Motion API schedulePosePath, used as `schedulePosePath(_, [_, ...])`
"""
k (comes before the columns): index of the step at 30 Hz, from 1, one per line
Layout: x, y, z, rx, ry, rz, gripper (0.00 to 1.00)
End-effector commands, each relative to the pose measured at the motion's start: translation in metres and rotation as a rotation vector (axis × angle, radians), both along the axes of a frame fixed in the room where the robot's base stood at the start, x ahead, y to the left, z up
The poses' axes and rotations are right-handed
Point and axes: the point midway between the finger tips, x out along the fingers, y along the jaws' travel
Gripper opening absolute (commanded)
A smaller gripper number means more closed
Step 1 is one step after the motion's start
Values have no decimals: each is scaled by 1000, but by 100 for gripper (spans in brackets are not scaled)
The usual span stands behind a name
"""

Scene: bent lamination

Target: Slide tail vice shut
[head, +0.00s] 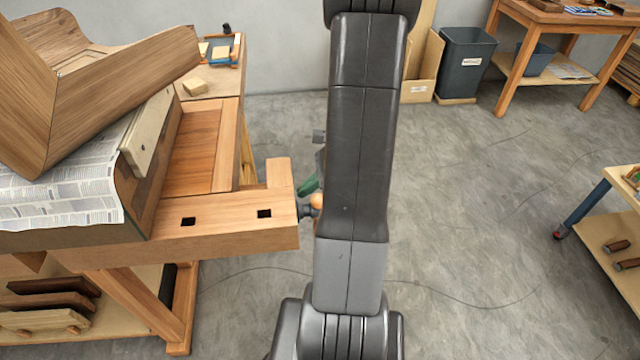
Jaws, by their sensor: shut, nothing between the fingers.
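The workbench (222,148) stands at the left. The wooden tail vice (225,226) is at its near right corner, a pale beam with two square dark holes and a raised block (279,174) at its right end. A dark screw fitting (305,211) and a round orange-brown wooden knob (316,200) stick out at the vice's right end, partly behind my arm. A green part (308,185) shows just above them. My gripper is hidden behind my arm, so whether it touches the vice cannot be told.
A bent wooden lamination (120,100) rests on newspaper (65,175) on the bench. A small wood block (194,87) lies behind. A grey bin (463,62) and another table (560,30) stand at the back. Open floor (480,220) lies to the right, crossed by thin cables.

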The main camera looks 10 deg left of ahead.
Motion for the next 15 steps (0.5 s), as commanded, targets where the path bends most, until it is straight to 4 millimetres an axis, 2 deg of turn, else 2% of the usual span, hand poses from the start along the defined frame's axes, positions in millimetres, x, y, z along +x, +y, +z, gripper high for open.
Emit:
schedulePosePath(12, [-1, 3, 0, 0, 0, 0, 0])
schedulePosePath(15, [-3, 11, 0, 0, 0, 1, 0])
